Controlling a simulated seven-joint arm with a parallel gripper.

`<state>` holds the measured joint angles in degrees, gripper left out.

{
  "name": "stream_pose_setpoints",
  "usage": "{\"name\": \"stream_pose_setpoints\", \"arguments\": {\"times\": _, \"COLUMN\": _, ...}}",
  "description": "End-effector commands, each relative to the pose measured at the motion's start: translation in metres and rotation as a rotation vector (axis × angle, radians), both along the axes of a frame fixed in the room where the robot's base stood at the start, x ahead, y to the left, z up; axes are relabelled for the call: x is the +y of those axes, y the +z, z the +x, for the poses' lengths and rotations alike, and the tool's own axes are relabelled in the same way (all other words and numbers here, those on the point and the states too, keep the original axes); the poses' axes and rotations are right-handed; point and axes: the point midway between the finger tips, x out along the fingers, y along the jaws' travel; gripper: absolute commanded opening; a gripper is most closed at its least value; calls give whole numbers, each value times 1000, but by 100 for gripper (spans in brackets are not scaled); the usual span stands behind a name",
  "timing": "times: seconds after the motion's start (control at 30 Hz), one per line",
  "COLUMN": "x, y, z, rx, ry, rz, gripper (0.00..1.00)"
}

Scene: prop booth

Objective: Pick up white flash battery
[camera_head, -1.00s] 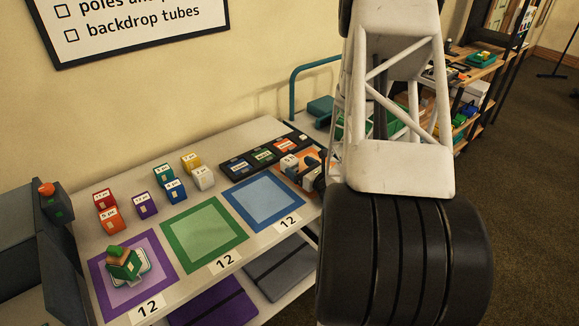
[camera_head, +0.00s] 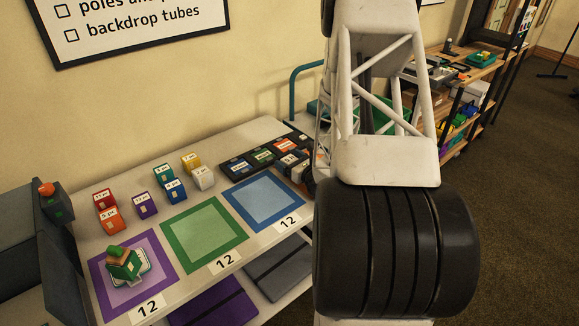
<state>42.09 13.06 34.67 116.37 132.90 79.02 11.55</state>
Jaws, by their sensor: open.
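A small white block (camera_head: 203,178) with a label on top stands on the pale table, right of the blue block and just below the yellow one. It is the only white block in that group, and its label is too small to read. My gripper (camera_head: 301,169) is open at the table's right end, beside the dark tray and well to the right of the white block. It is partly hidden behind my arm, and I cannot see its fingertips clearly.
Yellow (camera_head: 191,162), teal (camera_head: 163,173), blue (camera_head: 175,190), purple (camera_head: 145,204), red (camera_head: 104,199) and orange (camera_head: 110,220) blocks stand close by. A dark tray (camera_head: 232,170) lies behind the blue square (camera_head: 237,190). A green-and-white stack (camera_head: 124,265) sits on the purple square (camera_head: 164,262). The green square (camera_head: 204,231) is clear.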

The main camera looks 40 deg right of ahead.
Motion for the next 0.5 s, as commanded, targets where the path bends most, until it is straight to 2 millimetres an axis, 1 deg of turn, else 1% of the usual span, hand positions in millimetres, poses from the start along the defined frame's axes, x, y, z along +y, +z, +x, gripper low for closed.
{"name": "stream_pose_setpoints", "arguments": {"times": 0.2, "x": 0, "y": 0, "z": 0, "rx": 0, "ry": 0, "rz": 0, "gripper": 87}}
{"name": "stream_pose_setpoints", "arguments": {"times": 0.27, "x": 0, "y": 0, "z": 0, "rx": 0, "ry": 0, "rz": 0, "gripper": 78}}
{"name": "stream_pose_setpoints", "arguments": {"times": 0.5, "x": 0, "y": 0, "z": 0, "rx": 0, "ry": 0, "rz": 0, "gripper": 41}}
